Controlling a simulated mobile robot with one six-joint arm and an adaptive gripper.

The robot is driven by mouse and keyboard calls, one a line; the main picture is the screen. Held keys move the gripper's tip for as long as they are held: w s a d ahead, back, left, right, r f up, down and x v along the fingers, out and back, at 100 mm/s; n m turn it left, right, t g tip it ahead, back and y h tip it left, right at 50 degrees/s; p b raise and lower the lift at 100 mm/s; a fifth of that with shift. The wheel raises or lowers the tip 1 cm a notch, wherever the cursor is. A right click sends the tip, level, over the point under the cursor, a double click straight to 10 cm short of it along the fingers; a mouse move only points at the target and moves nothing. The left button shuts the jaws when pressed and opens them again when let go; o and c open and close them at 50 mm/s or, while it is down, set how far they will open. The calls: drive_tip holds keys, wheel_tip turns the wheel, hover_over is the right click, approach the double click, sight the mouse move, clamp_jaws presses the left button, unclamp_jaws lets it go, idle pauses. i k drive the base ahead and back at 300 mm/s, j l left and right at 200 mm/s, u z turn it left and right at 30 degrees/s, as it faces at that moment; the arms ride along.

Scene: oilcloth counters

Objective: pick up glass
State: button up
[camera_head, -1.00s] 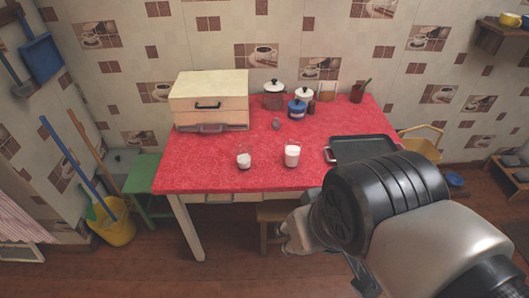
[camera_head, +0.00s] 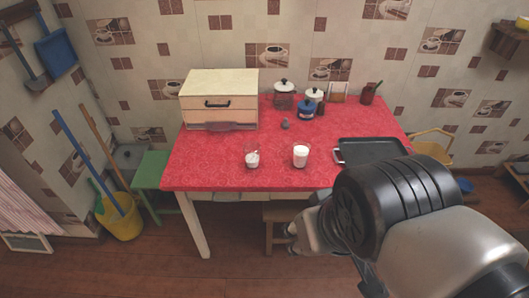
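Two glasses with white contents stand upright on the red-covered table (camera_head: 220,170) near its front edge. The left glass (camera_head: 252,156) looks partly filled. The right glass (camera_head: 300,155) looks fuller. My gripper (camera_head: 292,236) shows only in part, low in front of the table's front edge and below both glasses. It is apart from them. My arm hides most of it, and its fingers are too small and dark to read.
A black tray (camera_head: 372,151) lies on the table's right side. A bread box (camera_head: 219,100) stands at the back left, with jars, including a blue one (camera_head: 305,109), at the back. A wooden stool (camera_head: 277,214) is under the front edge. A yellow bucket (camera_head: 122,222) stands left.

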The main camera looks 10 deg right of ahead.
sight(300, 159)
drive_tip(key=i+j+z, duration=0.4)
drive_tip(key=i+j, duration=0.2)
drive_tip(key=j, duration=0.2)
drive_tip(key=z, duration=1.2)
